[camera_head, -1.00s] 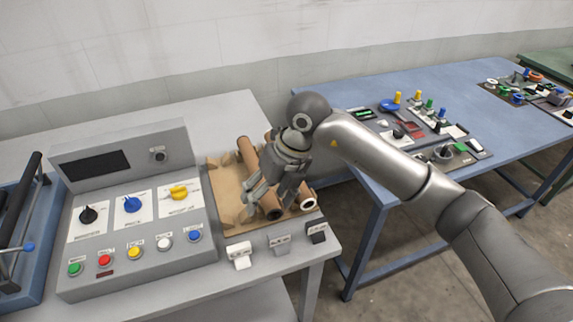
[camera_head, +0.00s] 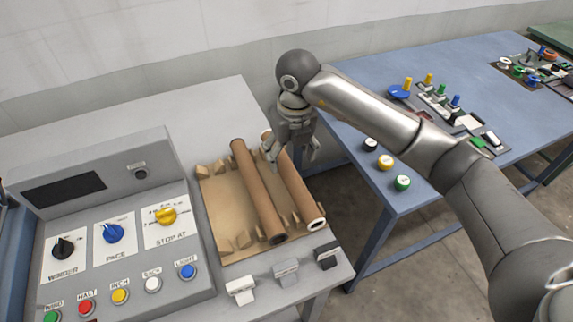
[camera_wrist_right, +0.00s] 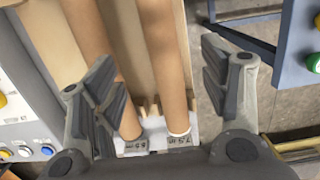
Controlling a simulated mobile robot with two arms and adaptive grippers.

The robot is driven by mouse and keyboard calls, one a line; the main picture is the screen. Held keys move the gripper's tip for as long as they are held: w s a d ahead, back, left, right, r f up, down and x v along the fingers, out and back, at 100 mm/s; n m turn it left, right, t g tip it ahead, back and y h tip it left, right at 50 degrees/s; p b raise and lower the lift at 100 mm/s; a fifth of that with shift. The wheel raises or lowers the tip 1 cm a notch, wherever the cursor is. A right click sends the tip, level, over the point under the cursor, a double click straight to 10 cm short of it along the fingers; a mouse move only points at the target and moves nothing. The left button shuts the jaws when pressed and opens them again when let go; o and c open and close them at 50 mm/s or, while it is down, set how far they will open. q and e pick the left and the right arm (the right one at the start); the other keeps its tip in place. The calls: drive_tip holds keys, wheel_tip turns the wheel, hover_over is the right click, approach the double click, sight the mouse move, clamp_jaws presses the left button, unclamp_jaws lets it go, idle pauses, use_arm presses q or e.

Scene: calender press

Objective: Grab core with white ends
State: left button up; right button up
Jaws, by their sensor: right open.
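Two brown tube cores lie side by side on a tan notched rack (camera_head: 215,210). The right core (camera_head: 300,190) has a white ring at its near end; its far end is partly behind my right gripper. The left core (camera_head: 258,190) has a dark near end. My right gripper (camera_head: 290,158) is open and empty over the far part of the white-ended core. In the right wrist view, the white-ended core (camera_wrist_right: 163,50) runs between the spread fingers (camera_wrist_right: 160,80), and the dark-ended core (camera_wrist_right: 95,50) passes near the left finger. My left gripper is out of view.
A grey control panel (camera_head: 110,215) with knobs and buttons stands left of the rack. Small label blocks (camera_head: 286,271) line the table's front edge. A blue table (camera_head: 445,125) with buttons and parts stands to the right, across a gap.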

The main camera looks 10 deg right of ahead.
sight(290, 170)
drive_tip(key=f, duration=0.2)
drive_tip(key=shift+s+f+p, duration=0.3)
drive_tip(key=shift+s+p, duration=0.05)
drive_tip(key=shift+s, duration=0.05)
drive_tip(key=shift+w+f, duration=0.15)
drive_tip(key=shift+f, duration=0.1)
drive_tip(key=f+p, duration=0.1)
drive_tip(key=f, duration=0.1)
drive_tip(key=w+f+p, duration=0.1)
drive_tip(key=f, duration=0.1)
drive_tip(key=shift+w+f, duration=0.1)
drive_tip(key=shift+w, duration=0.05)
drive_tip(key=shift+f, duration=0.45)
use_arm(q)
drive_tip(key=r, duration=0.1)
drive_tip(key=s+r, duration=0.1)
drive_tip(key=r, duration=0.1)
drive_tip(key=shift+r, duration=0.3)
use_arm(e)
drive_tip(key=shift+w, duration=0.1)
drive_tip(key=shift+c, duration=0.2)
drive_tip(key=c, duration=0.7)
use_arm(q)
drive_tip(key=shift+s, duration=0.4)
use_arm(e)
drive_tip(key=c, duration=0.4)
